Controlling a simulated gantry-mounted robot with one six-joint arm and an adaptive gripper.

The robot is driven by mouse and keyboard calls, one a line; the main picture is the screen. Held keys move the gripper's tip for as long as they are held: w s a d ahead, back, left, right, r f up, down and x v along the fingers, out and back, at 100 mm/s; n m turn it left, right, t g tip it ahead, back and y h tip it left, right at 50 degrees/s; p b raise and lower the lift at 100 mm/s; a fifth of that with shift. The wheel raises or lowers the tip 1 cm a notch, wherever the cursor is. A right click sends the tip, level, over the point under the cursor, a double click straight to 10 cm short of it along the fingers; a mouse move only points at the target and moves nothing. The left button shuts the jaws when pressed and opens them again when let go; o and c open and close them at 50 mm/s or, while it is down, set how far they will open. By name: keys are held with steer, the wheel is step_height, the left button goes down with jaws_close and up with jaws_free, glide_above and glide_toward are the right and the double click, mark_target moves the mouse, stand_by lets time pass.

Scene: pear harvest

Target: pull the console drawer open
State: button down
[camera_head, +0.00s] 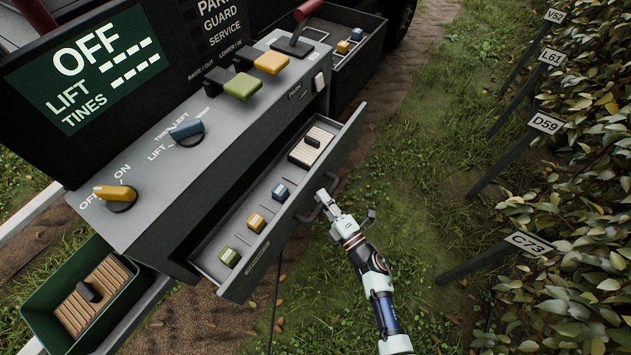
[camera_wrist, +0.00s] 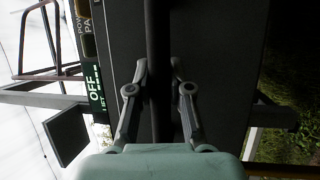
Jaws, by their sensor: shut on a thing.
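The console drawer (camera_head: 262,262) stands pulled out from the grey console (camera_head: 135,205), its inside showing. It holds several small coloured blocks, yellow, green and blue, and a slatted piece with a dark grip (camera_head: 311,143). My gripper (camera_head: 325,200) is at the drawer's outer front, shut on the dark drawer handle (camera_head: 308,214). In the wrist view my gripper's two fingers (camera_wrist: 159,70) stand on either side of the dark bar of the handle (camera_wrist: 159,25). The exact contact is hard to see there.
A green bin (camera_head: 45,315) with a slatted piece is at lower left. Another open tray (camera_head: 365,65) is at upper right behind the console. Label stakes (camera_head: 545,123) and leafy plants line the right. Grass lies free between them and the drawer.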

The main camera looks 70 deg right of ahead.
steer(key=shift+s+a+p, duration=0.2)
steer(key=shift+s+p, duration=0.1)
steer(key=shift+s, duration=0.8)
steer(key=shift+s+a+p, duration=0.15)
steer(key=shift+s+p, duration=0.15)
steer(key=shift+s, duration=0.8)
steer(key=c, duration=1.1)
jaws_free()
steer(key=shift+o, duration=0.2)
steer(key=v, duration=0.7)
steer(key=shift+s+a, duration=0.2)
